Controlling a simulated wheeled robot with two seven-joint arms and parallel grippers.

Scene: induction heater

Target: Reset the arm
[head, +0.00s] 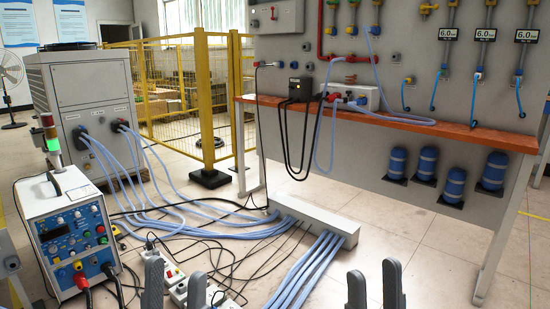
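My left gripper (175,283) shows at the bottom edge, left of centre. Its two dark grey fingers stand upright and apart, with a gap between them and nothing held. My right gripper (375,287) shows at the bottom edge, right of centre. Its two fingers are also apart and empty, with bare floor seen between them. Only the fingers show; the rest of both arms is out of view.
A white induction heater unit (72,233) stands at the left. A large grey chiller cabinet (92,100) is behind it. Blue hoses run into a floor duct (318,218). A power strip (180,287) lies behind my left gripper. An orange-edged bench (440,127) stands right.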

